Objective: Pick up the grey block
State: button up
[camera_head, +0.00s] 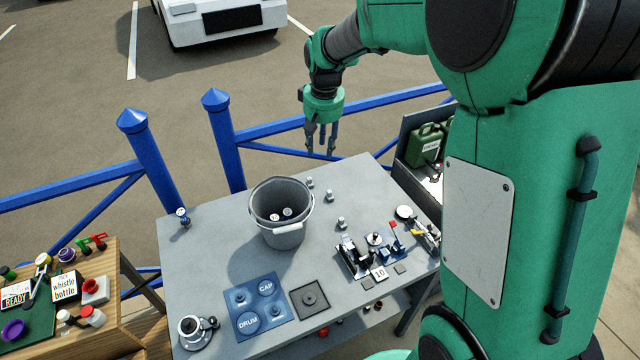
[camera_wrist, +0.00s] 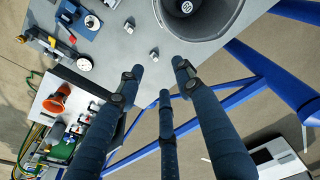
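My gripper (camera_head: 322,148) hangs above the far edge of the grey table, its dark fingers apart and pointing down. In the wrist view the fingers (camera_wrist: 158,76) are spread with nothing between them. Small light-grey pieces stand on the table between the bucket and the far right edge: one (camera_head: 310,182) near the far edge, one (camera_head: 331,196) beside it and one (camera_head: 341,223) nearer. Two pieces show in the wrist view (camera_wrist: 154,55) and (camera_wrist: 129,28), beyond the fingertips. Small flat dark-grey squares (camera_head: 400,268) lie at the right. I cannot tell which is the grey block.
A grey bucket (camera_head: 283,233) stands mid-table with white-topped items inside. A blue DRUM/CAP board (camera_head: 258,305), a dark square plate (camera_head: 309,299) and a mechanism (camera_head: 354,255) occupy the near side. Blue railing (camera_head: 277,150) runs behind. The table's left part is mostly clear.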

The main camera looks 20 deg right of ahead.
jog(key=w+d+f+g, duration=0.1)
jog(key=w+d+f, duration=0.45)
jog(key=f, duration=0.35)
send_over(330, 192)
notch_tip(330, 192, down, 9)
jog(key=shift+w+d+f+g+p, duration=0.1)
jog(key=shift+f+g+p, duration=0.15)
jog(key=shift+g+p, duration=0.15)
jog(key=shift+f+b, duration=0.45)
jog(key=shift+f, duration=3.8)
jog(key=shift+f+b, duration=0.4)
jog(key=shift+f, duration=2.25)
grip_shut()
